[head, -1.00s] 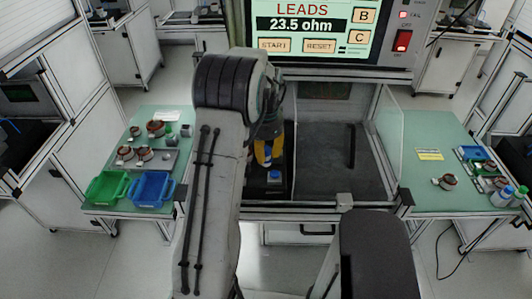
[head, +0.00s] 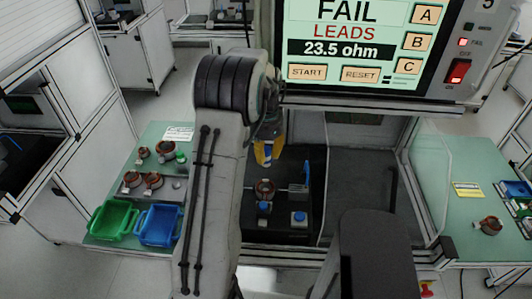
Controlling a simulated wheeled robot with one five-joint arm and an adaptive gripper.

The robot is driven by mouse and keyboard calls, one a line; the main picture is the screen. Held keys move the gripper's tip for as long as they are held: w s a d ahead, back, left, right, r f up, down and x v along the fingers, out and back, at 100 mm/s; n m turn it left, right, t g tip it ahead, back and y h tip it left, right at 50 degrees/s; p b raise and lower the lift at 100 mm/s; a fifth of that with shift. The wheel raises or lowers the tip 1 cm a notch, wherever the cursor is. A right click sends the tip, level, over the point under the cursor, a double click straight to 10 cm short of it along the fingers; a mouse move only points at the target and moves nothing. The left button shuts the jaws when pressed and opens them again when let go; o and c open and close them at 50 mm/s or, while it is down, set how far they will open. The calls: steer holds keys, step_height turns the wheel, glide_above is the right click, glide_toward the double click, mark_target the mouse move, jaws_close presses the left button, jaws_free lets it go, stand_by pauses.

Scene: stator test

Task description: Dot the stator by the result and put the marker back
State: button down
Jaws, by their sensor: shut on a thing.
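In the head view the tester screen (head: 345,40) reads FAIL, LEADS, 23.5 ohm. A copper-coloured stator (head: 264,187) sits in the dark test bay below it. My gripper (head: 265,158), with yellow fingers, hangs above and just behind the stator, apart from it in the picture. It is shut on a small slim thing, probably the marker, that is mostly hidden between the fingers. I cannot tell its colour or whether its tip is bare. Other stators (head: 152,180) stand on the left table, and one stator (head: 490,226) lies on the right table.
Blue-topped blocks (head: 299,217) and an upright blue part (head: 306,172) stand in the bay near the stator. A green bin (head: 112,220) and a blue bin (head: 160,224) are at the left table's front. A clear panel (head: 430,175) borders the bay at right.

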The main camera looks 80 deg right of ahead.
mark_target(266, 167)
steer(key=shift+d+f, duration=0.1)
steer(key=shift+d, duration=0.05)
steer(key=shift+f+b, duration=1.7)
steer(key=shift+f, duration=0.6)
steer(key=shift+f+b, duration=0.55)
steer(key=shift+f, duration=0.1)
stand_by(0.3)
steer(key=shift+r+p, duration=2.3)
steer(key=shift+r, duration=0.75)
steer(key=shift+w+f, duration=0.1)
steer(key=shift+w, duration=0.05)
